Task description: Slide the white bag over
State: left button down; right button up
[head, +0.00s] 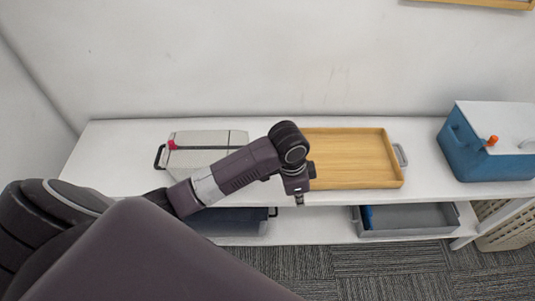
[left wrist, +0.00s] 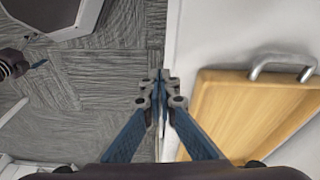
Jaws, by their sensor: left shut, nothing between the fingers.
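The white bag (head: 215,140), a pale boxy thing with a dark stripe, a red knob and a black handle at its left end, lies on the white bench top at the left. My left arm crosses in front of it and hides part of it. My left gripper (head: 299,199) points down at the bench's front edge, right of the bag and apart from it. In the left wrist view its blue fingers (left wrist: 160,88) are shut and empty. What looks like my right gripper (left wrist: 38,65) shows small at the left of that view; its fingers are unclear.
A wooden tray (head: 392,181) with metal handles lies right of the bag, close to my left gripper. A blue cooler box (head: 465,155) with a white lid stands at the far right. Grey bins (head: 410,233) sit on the lower shelf. Carpet (head: 385,262) lies in front.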

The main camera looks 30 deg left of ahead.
pick_arm(q)
jog(key=w+a+r+m+g+y, duration=0.1)
jog(key=w+a+r+y, duration=0.1)
jog(key=w+a+r, duration=1)
jog(key=f, duration=0.6)
jog(key=s+f, duration=0.1)
jog(key=f, duration=0.2)
jog(key=shift+a+f, duration=0.2)
jog(key=shift+a, duration=0.05)
jog(key=shift+s+a+f+p, duration=0.3)
jog(key=shift+s+a, duration=0.1)
jog(key=shift+a, duration=0.25)
jog(key=shift+s+a+f+p, duration=0.15)
jog(key=shift+s+a+p, duration=0.2)
jog(key=shift+a, duration=0.25)
jog(key=shift+s+a, duration=0.35)
jog(key=shift+a, duration=0.1)
